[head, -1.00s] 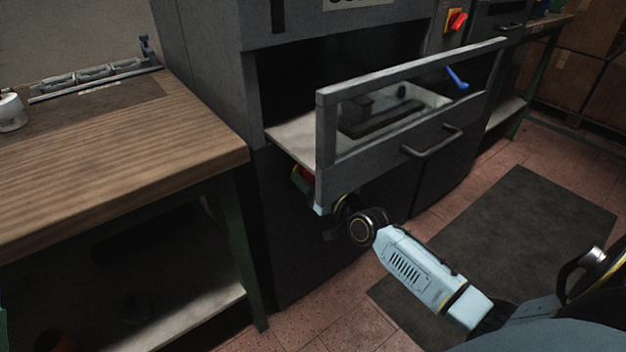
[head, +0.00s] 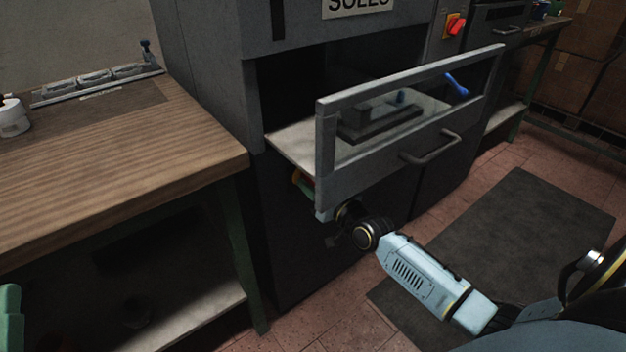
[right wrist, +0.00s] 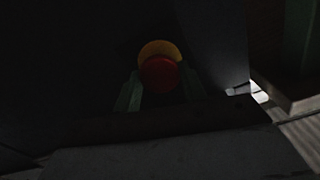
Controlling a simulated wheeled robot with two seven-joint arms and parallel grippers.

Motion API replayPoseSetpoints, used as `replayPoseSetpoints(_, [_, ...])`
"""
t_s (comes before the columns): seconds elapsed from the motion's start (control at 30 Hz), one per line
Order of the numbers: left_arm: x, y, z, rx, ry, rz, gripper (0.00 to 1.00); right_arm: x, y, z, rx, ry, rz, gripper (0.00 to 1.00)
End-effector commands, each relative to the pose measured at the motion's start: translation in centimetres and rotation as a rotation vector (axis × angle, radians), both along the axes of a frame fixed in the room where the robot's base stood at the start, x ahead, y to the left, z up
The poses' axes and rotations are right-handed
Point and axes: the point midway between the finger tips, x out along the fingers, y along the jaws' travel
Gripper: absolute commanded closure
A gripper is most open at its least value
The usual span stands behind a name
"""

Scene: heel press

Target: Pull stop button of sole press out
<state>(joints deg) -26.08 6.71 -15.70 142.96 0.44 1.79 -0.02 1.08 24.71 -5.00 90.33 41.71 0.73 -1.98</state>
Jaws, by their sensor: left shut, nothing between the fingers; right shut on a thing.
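The stop button is a red mushroom cap (right wrist: 158,74) with a yellow part behind its upper edge, in the dim right wrist view. My right gripper (right wrist: 159,88) has a green finger on each side of the red cap and is shut on it. In the head view the right fingers (head: 302,181) show as a bit of green under the left end of the press's open front frame, which hides most of the button. The sole press (head: 285,225) is dark grey with a "SOLES" sign. My left gripper (head: 10,318) shows only as green at the lower left edge, shut and empty.
The open front frame (head: 400,148) with its bar handle juts out above my right wrist. A wooden workbench (head: 120,170) stands close on the left. A red and yellow switch (head: 454,25) sits further right. A dark mat (head: 520,225) covers clear floor.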

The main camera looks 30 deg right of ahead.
Motion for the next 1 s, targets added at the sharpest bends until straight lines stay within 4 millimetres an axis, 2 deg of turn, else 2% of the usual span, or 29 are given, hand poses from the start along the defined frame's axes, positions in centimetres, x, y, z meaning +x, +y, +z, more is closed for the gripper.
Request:
replayPoseSetpoints(0.37, [0.2,0.0,-0.4,0.014,0.045,0.000,1.00,-0.4,0.0,-0.1,0.000,0.003,0.002,1.00])
replayPoseSetpoints(0.4, [0.2,0.0,-0.4,0.014,0.045,0.000,1.00,-0.4,0.0,-0.1,0.000,0.003,0.002,0.57])
replayPoseSetpoints(0.57, [0.2,0.0,-0.3,0.014,0.044,0.000,1.00,-0.4,0.0,-0.1,0.000,0.002,0.001,0.36])
replayPoseSetpoints(0.93, [0.3,-0.1,-0.3,0.016,0.051,0.000,1.00,-0.6,0.0,0.0,0.000,0.001,0.000,0.36])
replayPoseSetpoints(1.0, [0.6,0.0,-1.1,0.031,0.097,0.004,1.00,-0.9,-0.1,0.0,-0.001,0.001,0.000,0.36])
